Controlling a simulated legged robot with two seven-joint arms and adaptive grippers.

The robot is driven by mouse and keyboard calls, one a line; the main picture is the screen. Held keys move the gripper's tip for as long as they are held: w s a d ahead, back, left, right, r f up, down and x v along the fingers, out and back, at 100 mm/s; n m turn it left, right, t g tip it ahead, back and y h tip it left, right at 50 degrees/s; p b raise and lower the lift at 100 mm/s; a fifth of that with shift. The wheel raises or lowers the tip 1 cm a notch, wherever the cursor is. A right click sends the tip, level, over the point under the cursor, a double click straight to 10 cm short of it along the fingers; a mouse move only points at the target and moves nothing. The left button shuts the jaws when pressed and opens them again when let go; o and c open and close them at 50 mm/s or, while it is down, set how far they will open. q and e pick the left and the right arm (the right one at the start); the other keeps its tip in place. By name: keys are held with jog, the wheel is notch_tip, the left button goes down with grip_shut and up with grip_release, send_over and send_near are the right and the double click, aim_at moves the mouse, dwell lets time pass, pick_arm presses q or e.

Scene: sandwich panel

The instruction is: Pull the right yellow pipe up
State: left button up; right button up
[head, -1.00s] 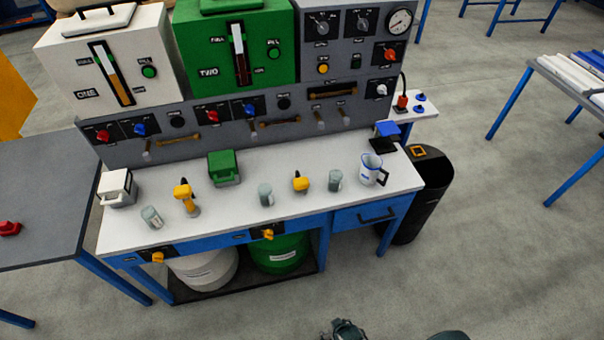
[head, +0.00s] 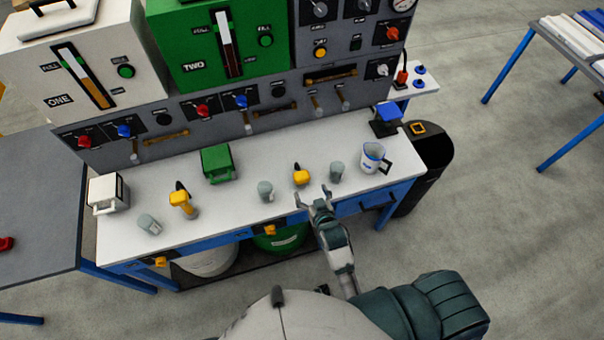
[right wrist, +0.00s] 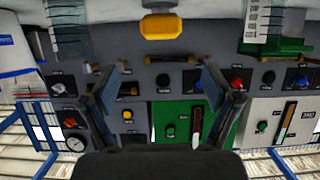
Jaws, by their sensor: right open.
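The right yellow pipe (head: 301,176) stands on the white bench top near its front edge, with a dark part on top. The left yellow pipe (head: 182,199) stands further left. My right gripper (head: 315,195) is open and empty at the bench's front edge, just in front and to the right of the right yellow pipe, apart from it. In the right wrist view, a yellow piece (right wrist: 160,27), seemingly the pipe, shows at top centre, beyond the open fingers (right wrist: 160,92). My left gripper is not in view.
Grey cups (head: 265,191) and (head: 337,171) flank the right pipe. A white-and-blue mug (head: 373,157) stands further right. A green box (head: 217,164) is behind left. The control panel (head: 290,108) rises at the back. A yellow front handle (head: 271,230) sits below the edge.

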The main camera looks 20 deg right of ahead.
aim_at(302, 176)
jog(key=x, duration=0.7)
jog(key=b+x, duration=0.1)
jog(key=x, duration=0.2)
jog(key=shift+w+a+f, duration=0.1)
jog(key=shift+a+f, duration=0.05)
jog(key=shift+a, duration=0.1)
jog(key=shift+w+d+f, duration=0.1)
jog(key=shift+w+f, duration=0.05)
jog(key=shift+w, duration=0.25)
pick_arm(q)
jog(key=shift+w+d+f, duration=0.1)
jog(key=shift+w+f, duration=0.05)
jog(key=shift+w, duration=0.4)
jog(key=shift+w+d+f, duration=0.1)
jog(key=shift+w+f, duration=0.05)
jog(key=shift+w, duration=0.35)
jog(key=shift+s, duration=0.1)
pick_arm(e)
jog(key=shift+c, duration=0.2)
